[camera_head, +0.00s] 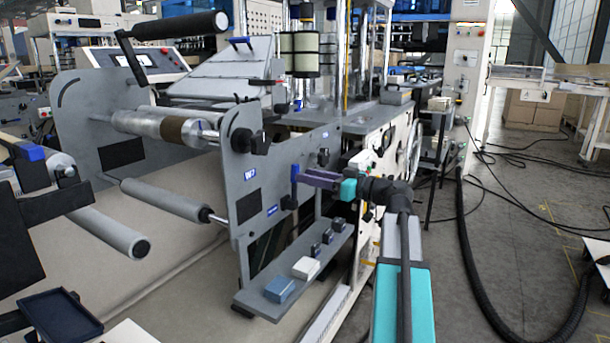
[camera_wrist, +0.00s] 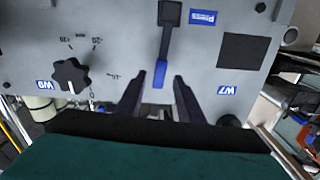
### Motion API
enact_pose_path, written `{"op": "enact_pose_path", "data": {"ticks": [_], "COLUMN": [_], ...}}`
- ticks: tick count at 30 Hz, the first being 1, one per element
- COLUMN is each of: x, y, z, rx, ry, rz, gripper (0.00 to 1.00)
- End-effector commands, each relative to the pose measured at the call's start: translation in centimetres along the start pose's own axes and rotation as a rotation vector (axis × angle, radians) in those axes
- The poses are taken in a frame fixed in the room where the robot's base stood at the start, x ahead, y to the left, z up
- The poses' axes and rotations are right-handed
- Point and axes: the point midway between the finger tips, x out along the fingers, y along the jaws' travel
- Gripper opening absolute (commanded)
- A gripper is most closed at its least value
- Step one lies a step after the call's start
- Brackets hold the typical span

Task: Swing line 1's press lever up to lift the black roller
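The press lever (camera_head: 293,183) is on the grey side panel, with its blue grip upward and its black base below. In the wrist view, which is upside down, the lever's blue grip (camera_wrist: 160,75) lies between the fingertips, with a gap on each side. My gripper (camera_head: 308,176) reaches it from the right; it is open in the wrist view (camera_wrist: 159,77). Whether the fingers reach around the grip in depth is hard to tell. A black roller (camera_head: 180,26) sits high at the upper left on a black arm. Any line number is not readable.
The side panel carries a "W7" label (camera_wrist: 227,90) and a black knob (camera_wrist: 70,75). A low shelf (camera_head: 262,300) with small blocks juts out below the lever. Grey rollers (camera_head: 165,200) extend left of the panel. Open floor with a black hose (camera_head: 466,230) lies right.

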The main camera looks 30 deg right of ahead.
Motion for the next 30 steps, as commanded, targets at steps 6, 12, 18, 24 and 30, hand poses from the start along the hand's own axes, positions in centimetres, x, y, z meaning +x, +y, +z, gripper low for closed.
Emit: {"op": "enact_pose_path", "data": {"ticks": [6, 12, 18, 24, 30], "x": [-3.2, -6.0, -8.7, -10.5, -11.0], "y": [-0.1, 0.0, 0.0, 0.1, 0.1], "z": [-0.1, -0.1, -0.1, -0.1, 0.0], "rx": [0.000, -0.001, -0.001, -0.001, -0.001], "ry": [0.000, 0.001, 0.001, 0.000, 0.001], "rz": [0.001, 0.003, 0.001, 0.001, 0.001], "gripper": [0.34, 0.34, 0.34, 0.34, 0.34]}}
